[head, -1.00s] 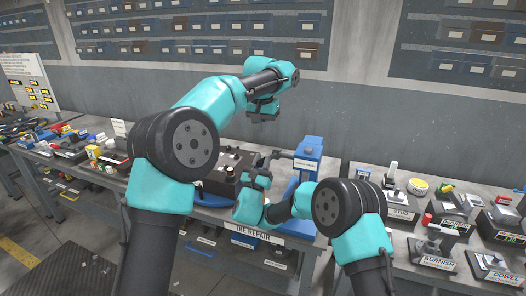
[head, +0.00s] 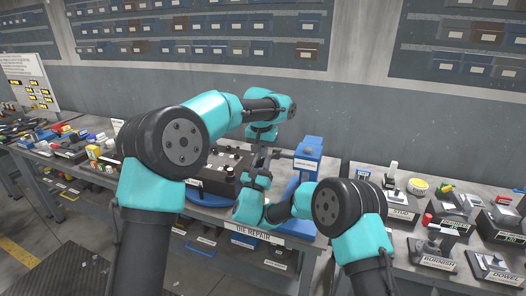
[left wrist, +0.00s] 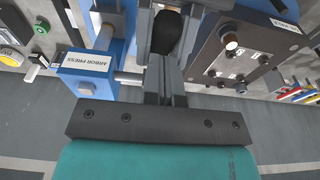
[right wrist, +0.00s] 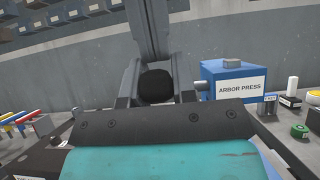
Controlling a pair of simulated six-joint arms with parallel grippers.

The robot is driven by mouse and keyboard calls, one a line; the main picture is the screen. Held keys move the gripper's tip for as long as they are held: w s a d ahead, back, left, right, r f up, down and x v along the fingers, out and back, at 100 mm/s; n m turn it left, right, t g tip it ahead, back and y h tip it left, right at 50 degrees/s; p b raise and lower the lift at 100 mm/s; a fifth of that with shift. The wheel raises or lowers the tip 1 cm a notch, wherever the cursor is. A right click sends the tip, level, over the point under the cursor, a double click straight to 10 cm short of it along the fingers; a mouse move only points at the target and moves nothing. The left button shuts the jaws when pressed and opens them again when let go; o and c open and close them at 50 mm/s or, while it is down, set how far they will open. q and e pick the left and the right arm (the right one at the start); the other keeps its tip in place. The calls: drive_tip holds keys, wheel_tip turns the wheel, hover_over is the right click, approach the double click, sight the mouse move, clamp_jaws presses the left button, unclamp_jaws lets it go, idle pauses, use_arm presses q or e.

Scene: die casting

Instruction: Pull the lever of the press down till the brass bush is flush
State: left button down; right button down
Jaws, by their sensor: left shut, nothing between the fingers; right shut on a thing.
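The blue arbor press (head: 308,158) stands on the bench; its labelled head also shows in the left wrist view (left wrist: 88,78) and right wrist view (right wrist: 233,84). A grey shaft (left wrist: 130,77) runs from its head toward my grippers. My right gripper (head: 261,174) is shut on the black lever knob (right wrist: 155,87), with a finger on either side. My left gripper (head: 262,152) points down just above my right gripper, shut and empty. The knob (left wrist: 166,32) lies just beyond its fingertips. The brass bush cannot be made out.
A dark die block (head: 218,172) with several fittings sits left of the press; it also shows close by in the left wrist view (left wrist: 255,50). Stations labelled burnish (head: 432,250) and dowel (head: 492,268) stand on the right bench. Tools crowd the left bench.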

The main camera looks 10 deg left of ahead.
use_arm(q)
drive_tip(key=shift+s+f, duration=0.4)
drive_tip(key=shift+f, duration=0.45)
use_arm(e)
drive_tip(key=shift+d+h, duration=0.1)
drive_tip(key=shift+h, duration=0.2)
use_arm(q)
drive_tip(key=shift+f, duration=0.25)
use_arm(e)
drive_tip(key=shift+r, duration=0.25)
use_arm(q)
drive_tip(key=shift+f, duration=0.15)
use_arm(e)
drive_tip(key=c, duration=0.9)
unclamp_jaws()
drive_tip(key=shift+r, duration=0.1)
use_arm(q)
drive_tip(key=shift+r, duration=0.4)
use_arm(e)
drive_tip(key=v, duration=1.2)
drive_tip(key=shift+f, duration=0.55)
